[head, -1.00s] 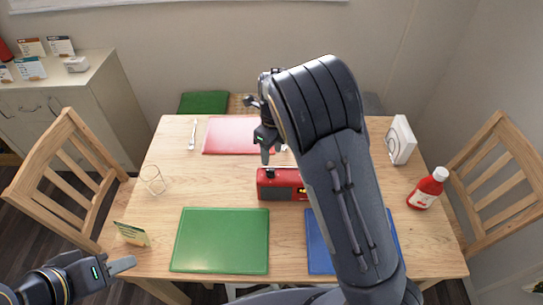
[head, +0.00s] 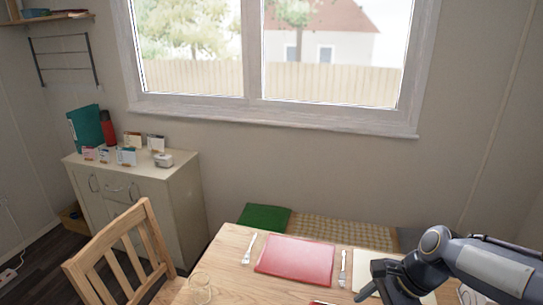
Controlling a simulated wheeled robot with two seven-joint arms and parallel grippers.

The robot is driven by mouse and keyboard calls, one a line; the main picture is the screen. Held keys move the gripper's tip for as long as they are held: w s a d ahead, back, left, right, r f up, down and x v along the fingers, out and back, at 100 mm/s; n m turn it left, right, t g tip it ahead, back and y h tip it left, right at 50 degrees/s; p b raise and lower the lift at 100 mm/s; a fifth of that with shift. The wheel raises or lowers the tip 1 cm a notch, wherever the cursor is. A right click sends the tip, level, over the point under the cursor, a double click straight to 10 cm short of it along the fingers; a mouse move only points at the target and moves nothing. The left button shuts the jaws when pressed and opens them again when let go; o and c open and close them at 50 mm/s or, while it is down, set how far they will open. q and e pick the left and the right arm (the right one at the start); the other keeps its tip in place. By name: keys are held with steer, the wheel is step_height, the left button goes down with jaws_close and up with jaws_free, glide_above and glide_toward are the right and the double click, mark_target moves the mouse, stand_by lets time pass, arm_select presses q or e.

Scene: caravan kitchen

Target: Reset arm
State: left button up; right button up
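My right arm comes in from the lower right over the table (head: 225,262). Its gripper (head: 372,291) is at the bottom of the head view, to the right of the red placemat (head: 296,260). The fingers are small, dark and partly cut off by the lower edge, so their opening is unclear. I see nothing clearly held in it. My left gripper is out of view.
Forks (head: 249,249) (head: 342,268) flank the red placemat. A pale mat (head: 364,270) is partly behind my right gripper. A clear glass (head: 201,287) stands at the table's left. A wooden chair (head: 121,250), a cabinet (head: 150,195) and a bench with a green cushion (head: 265,217) surround it.

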steer(key=s+r+n+t+h, duration=0.1)
steer(key=s+n+t, duration=0.3)
steer(key=s+n, duration=0.9)
steer(key=shift+s+d+r+n, duration=0.25)
steer(key=shift+s+r+n, duration=0.15)
steer(key=shift+s+r, duration=0.4)
steer(key=shift+s+f+n, duration=0.25)
steer(key=shift+s+n, duration=0.05)
steer(key=shift+n, duration=0.2)
